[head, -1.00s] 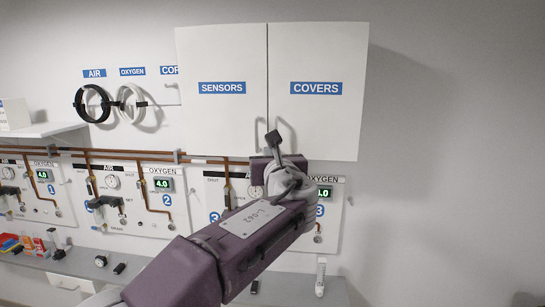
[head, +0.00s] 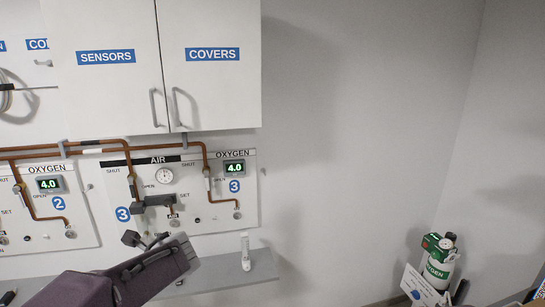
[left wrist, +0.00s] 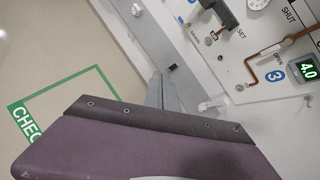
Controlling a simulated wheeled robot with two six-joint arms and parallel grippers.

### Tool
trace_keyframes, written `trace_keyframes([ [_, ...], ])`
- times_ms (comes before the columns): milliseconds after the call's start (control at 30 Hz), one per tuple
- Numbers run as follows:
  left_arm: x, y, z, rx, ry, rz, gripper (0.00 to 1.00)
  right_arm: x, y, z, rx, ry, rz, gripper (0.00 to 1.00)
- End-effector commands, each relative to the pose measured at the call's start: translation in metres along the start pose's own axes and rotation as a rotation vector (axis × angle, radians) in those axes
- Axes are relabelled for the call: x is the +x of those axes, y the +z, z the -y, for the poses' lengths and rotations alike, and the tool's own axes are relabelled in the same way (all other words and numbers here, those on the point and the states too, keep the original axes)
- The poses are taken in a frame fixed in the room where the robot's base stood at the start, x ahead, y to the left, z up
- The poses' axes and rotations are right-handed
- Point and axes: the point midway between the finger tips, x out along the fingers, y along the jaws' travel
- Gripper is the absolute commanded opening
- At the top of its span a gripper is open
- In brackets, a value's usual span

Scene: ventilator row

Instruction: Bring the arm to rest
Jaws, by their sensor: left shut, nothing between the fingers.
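My left arm is dark purple and comes in from the bottom left of the head view. Its gripper end (head: 153,250) is in front of the grey shelf, below the panel numbered 3. The gripper is shut and empty; its fingertips are hard to make out against the dark arm. In the left wrist view a purple part of my own arm fills the lower middle. My right arm is not in view.
The gas panel (head: 218,207) hangs on the wall under the white cabinet (head: 100,95). A white item (head: 245,252) stands on the shelf (head: 215,277). An oxygen cylinder (head: 437,268) stands at lower right. A green-framed floor marking (left wrist: 60,95) shows in the wrist view.

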Motion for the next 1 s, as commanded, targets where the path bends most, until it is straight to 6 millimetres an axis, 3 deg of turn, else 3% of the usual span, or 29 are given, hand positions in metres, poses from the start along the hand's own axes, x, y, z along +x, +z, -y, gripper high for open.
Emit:
trace_keyframes([
  [33,0.017,-0.04,-0.027,-0.13,0.066,-0.096,0.0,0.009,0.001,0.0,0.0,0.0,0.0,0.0],
  [133,0.028,-0.12,-0.076,-0.497,0.238,-0.278,0.0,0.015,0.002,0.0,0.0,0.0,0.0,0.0],
  [233,0.018,-0.197,-0.118,-0.971,0.485,-0.393,0.0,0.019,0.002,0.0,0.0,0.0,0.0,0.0],
  [300,0.0,-0.239,-0.136,-1.354,0.682,-0.404,0.0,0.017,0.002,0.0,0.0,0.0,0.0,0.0],
  [333,-0.005,-0.25,-0.138,-1.496,0.748,-0.393,0.0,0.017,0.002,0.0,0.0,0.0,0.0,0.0],
  [400,-0.011,-0.263,-0.136,-1.754,0.85,-0.355,0.0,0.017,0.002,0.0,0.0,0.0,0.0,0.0],
  [500,-0.011,-0.264,-0.128,-1.943,0.895,-0.313,0.0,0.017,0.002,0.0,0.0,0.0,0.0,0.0],
  [1000,-0.01,-0.263,-0.127,-1.994,0.909,-0.291,0.0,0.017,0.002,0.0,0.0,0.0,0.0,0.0],
])
